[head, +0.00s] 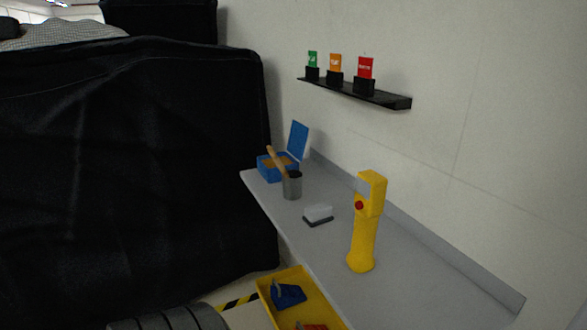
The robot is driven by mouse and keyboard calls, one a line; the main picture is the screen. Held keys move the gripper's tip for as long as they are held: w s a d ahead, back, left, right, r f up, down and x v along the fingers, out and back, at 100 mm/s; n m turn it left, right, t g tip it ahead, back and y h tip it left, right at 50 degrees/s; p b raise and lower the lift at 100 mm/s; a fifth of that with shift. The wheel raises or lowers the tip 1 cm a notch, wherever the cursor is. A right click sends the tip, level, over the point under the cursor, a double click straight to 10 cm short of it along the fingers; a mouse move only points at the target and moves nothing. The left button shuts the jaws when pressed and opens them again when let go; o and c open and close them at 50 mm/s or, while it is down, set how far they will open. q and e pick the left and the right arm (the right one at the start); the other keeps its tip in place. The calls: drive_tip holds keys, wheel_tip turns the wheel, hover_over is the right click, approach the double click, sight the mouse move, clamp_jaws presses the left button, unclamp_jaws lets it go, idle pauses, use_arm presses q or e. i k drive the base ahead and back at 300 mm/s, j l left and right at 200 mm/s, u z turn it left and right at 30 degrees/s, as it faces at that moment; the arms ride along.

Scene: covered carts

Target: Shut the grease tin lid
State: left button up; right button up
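The grease tin (267,172) is a blue box at the far end of the grey bench, with orange-brown contents showing at its top. Its blue lid (298,140) stands open, tilted up at the back right near the wall. A grey metal cup (292,189) with a wooden-handled tool (276,160) stands just in front of the tin. The handle leans left across the tin and hides part of it. Neither of my grippers is in view.
On the bench (400,270) are a white-and-dark block (318,213) and a tall yellow device (363,235) with a red button. A yellow tray (268,290) sits low in front. A black shelf (375,95) holds colored cards. A black-covered bulk (130,180) fills the left.

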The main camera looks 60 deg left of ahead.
sight(298, 135)
drive_tip(key=u, duration=2)
